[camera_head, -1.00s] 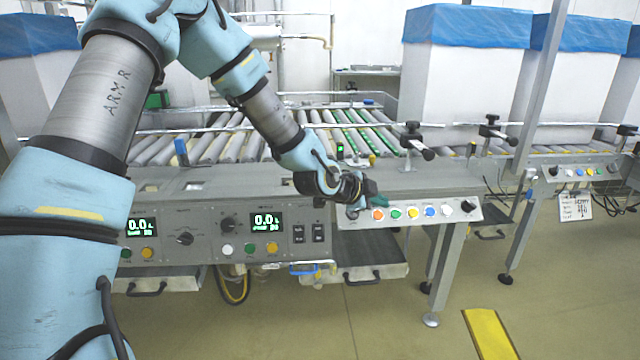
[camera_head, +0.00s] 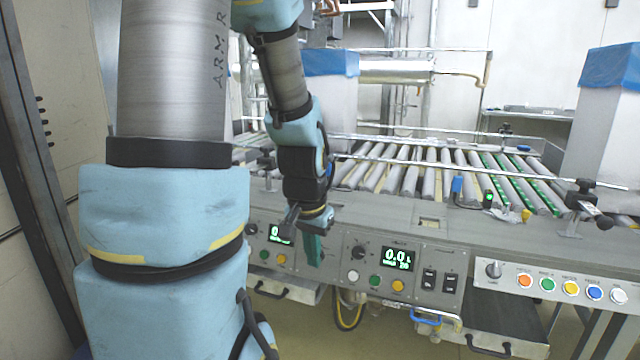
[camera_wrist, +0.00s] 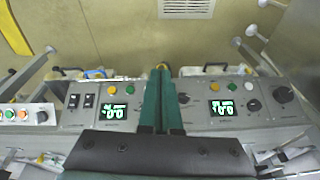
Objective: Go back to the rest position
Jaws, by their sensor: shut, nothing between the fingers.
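My gripper (camera_head: 303,246) hangs in front of the grey control panel, its green fingers pointing down between the two green-lit displays. In the wrist view the two green fingers (camera_wrist: 162,100) lie side by side, shut, with nothing between them. The left display (camera_head: 280,234) is partly covered by my gripper. I cannot tell from the head view how far the fingertips are from the panel.
A roller conveyor (camera_head: 430,172) with a side rail runs behind the panel. A button box (camera_head: 565,287) with several coloured buttons is at the right. White boxes with blue liners (camera_head: 608,130) stand on the line. Floor (camera_wrist: 110,35) is open in front of the panel.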

